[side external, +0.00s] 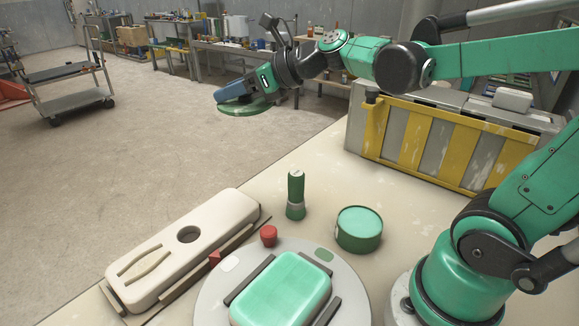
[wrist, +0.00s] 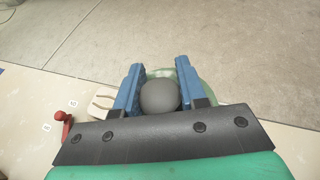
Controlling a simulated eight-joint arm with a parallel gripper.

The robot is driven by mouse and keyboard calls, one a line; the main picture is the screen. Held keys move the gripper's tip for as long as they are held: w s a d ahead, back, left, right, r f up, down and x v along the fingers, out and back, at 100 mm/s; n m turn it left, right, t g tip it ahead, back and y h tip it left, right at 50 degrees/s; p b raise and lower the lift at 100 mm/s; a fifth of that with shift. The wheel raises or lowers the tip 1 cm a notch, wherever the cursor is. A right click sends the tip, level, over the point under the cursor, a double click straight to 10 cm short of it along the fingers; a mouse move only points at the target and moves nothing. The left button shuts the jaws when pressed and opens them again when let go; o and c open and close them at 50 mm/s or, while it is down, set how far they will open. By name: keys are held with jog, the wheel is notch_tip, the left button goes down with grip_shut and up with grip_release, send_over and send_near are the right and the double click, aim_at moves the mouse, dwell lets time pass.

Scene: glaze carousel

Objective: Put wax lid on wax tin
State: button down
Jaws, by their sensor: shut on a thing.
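The wax lid (side external: 247,107) is a flat green disc held high above the floor, beyond the table's far edge. My gripper (side external: 236,90) has blue fingers and is shut on the lid's round grey knob. In the wrist view the knob (wrist: 160,96) sits between the fingers of my gripper (wrist: 160,70), and the green lid (wrist: 208,82) shows partly behind them. The wax tin (side external: 358,230) is a short round green tin on the table, with a paler green top face. It stands well below the lid, to its right in the side view.
A green and grey upright cylinder (side external: 296,195) stands left of the tin. A round turntable (side external: 215,300) carries a pale green block (side external: 282,290), with a red knob (side external: 269,236) by its rim. A cream holder (side external: 150,272) lies left. A yellow-slatted grey crate (side external: 405,138) stands behind the tin.

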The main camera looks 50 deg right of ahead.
notch_tip(320, 180, up, 3)
jog(key=shift+f+m+h, duration=0.2)
jog(key=shift+m+h, duration=0.2)
jog(key=shift+w+d+r, duration=0.1)
jog(key=shift+d, duration=0.15)
jog(key=s+d+f+n+y, duration=0.15)
jog(key=d+f, duration=0.25)
jog(key=d, duration=0.5)
jog(key=n+g+y, duration=0.3)
jog(key=n+y, duration=0.1)
send_over(327, 189)
notch_tip(327, 189, down, 3)
jog(key=shift+r, duration=0.15)
notch_tip(327, 189, down, 20)
jog(key=shift+r, duration=0.2)
jog(key=shift+f, duration=0.1)
